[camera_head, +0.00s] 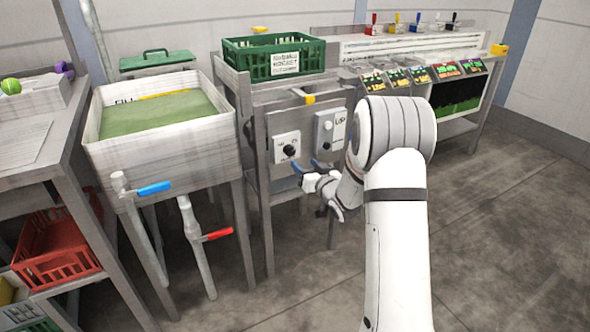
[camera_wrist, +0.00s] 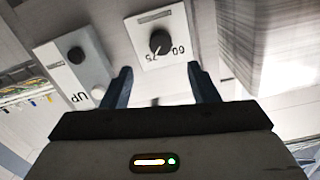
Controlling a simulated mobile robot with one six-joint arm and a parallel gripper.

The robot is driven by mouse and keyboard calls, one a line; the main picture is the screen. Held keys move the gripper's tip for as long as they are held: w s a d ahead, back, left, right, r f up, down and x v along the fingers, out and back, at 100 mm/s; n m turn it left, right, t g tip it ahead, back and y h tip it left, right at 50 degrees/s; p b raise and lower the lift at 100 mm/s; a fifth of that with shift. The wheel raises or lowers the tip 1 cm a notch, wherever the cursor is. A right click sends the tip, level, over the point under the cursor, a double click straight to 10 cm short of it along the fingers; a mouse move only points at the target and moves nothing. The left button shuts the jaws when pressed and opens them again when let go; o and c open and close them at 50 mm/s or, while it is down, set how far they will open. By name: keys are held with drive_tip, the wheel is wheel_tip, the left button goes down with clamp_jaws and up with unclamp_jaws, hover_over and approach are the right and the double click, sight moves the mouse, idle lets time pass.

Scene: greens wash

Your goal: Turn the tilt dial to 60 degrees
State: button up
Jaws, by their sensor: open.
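The tilt dial (camera_head: 289,151) is a round black knob on a white plate on the front of the steel stand; it also shows in the wrist view (camera_wrist: 160,42). The numbers 60 and 75 read beside it in the wrist view, seen turned over. A pale pointer mark on the knob lies on the side near 75; its exact angle is too small to read. My gripper (camera_head: 308,166) is open and empty, in front of and just below the dial in the head view. Its two blue fingers (camera_wrist: 160,70) are spread on either side of the dial plate's line, apart from the knob.
A grey control box marked UP (camera_head: 329,131) sits right beside the dial plate. A green crate (camera_head: 272,58) stands on top. A basin (camera_head: 165,145) with blue (camera_head: 154,188) and red (camera_head: 218,234) valve handles stands left. Open floor lies to the right.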

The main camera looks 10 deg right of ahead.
sight(291, 152)
drive_tip(key=b+x, duration=0.1)
drive_tip(key=x, duration=0.7)
drive_tip(key=shift+a+f, duration=0.1)
drive_tip(key=shift+f, duration=0.05)
drive_tip(key=shift+c, duration=0.4)
drive_tip(key=shift+b, duration=0.3)
drive_tip(key=c, duration=0.9)
